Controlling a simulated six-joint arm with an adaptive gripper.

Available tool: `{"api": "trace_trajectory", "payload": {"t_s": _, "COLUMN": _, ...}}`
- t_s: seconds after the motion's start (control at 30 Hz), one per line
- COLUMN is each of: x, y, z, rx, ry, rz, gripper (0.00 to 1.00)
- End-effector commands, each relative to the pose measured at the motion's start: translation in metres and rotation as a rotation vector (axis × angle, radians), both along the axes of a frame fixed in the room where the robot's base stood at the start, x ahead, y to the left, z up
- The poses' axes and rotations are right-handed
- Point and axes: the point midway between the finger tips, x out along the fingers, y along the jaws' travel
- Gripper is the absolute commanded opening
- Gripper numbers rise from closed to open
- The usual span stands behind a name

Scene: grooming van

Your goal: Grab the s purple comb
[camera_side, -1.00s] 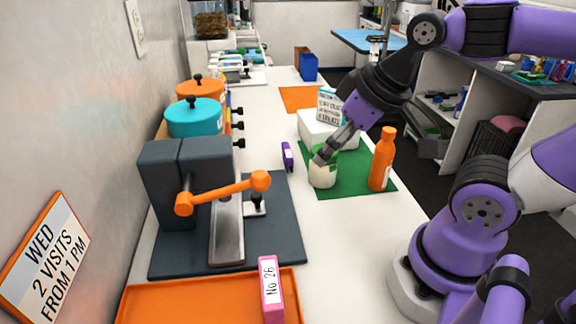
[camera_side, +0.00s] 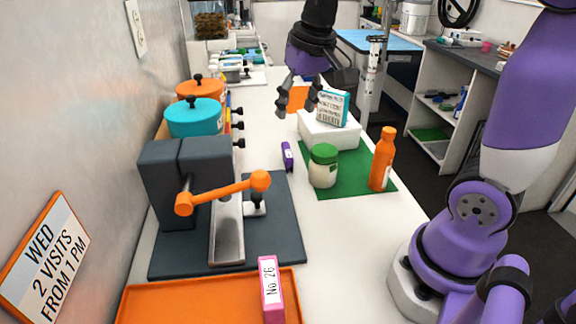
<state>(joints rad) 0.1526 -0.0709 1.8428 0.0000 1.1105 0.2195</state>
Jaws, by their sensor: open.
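A small upright purple object (camera_side: 287,157) stands on the white counter, left of the green mat. It is the only small purple item I see on the counter; it is too small to tell whether it is a comb. My gripper (camera_side: 297,112) is open and empty, with its fingers pointing down. In the picture it appears above and slightly right of the purple object, apart from it, in front of the orange mat.
A green-lidded jar (camera_side: 323,166) and an orange bottle (camera_side: 382,159) stand on the green mat (camera_side: 345,185). A white box (camera_side: 330,130) bears a teal sign (camera_side: 332,107). A grey press with an orange lever (camera_side: 225,192) stands left. An orange tray (camera_side: 190,300) and pink block (camera_side: 271,289) are in front.

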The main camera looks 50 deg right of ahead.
Motion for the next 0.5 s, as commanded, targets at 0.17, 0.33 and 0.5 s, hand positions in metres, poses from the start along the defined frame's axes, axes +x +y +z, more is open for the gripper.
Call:
{"api": "trace_trajectory", "payload": {"t_s": 0.17, "x": 0.054, "y": -0.041, "z": -0.030, "rx": 0.049, "ry": 0.128, "rz": -0.205, "gripper": 0.59}}
{"api": "trace_trajectory", "payload": {"t_s": 0.33, "x": 0.080, "y": -0.071, "z": -0.064, "rx": 0.079, "ry": 0.210, "rz": -0.348, "gripper": 0.59}}
{"api": "trace_trajectory", "payload": {"t_s": 0.5, "x": 0.088, "y": -0.084, "z": -0.083, "rx": 0.092, "ry": 0.244, "rz": -0.408, "gripper": 0.59}}
